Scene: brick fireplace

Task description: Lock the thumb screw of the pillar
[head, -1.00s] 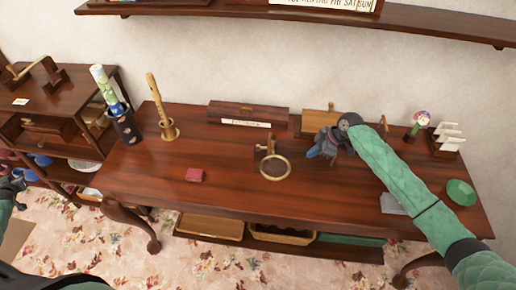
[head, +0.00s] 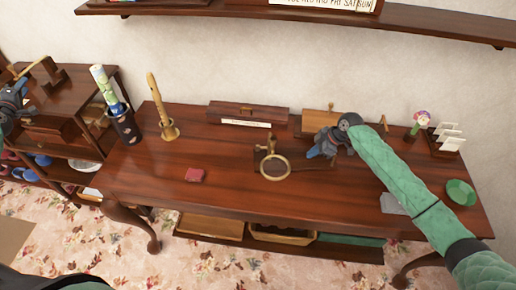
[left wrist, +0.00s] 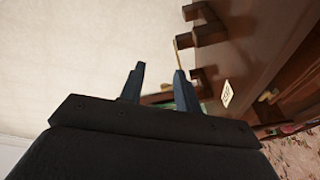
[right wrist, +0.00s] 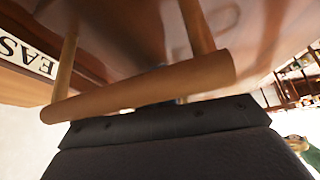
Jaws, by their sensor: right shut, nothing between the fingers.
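A small brass pillar (head: 271,146) with a ring (head: 275,166) at its foot stands on the table in the head view. Its thumb screw is too small to make out clearly. My right gripper (head: 314,153) is just right of the pillar, apart from the ring, shut and empty. In the right wrist view a wooden bar (right wrist: 145,88) crosses in front and hides its fingertips. My left gripper (head: 10,100) is at the far left, by the side shelf. In the left wrist view its fingers (left wrist: 158,75) are apart with nothing between them.
A wooden box (head: 247,114) is behind the pillar. A brass holder with a flute (head: 155,100) and a dark cup (head: 125,127) stand left. The front middle is clear.

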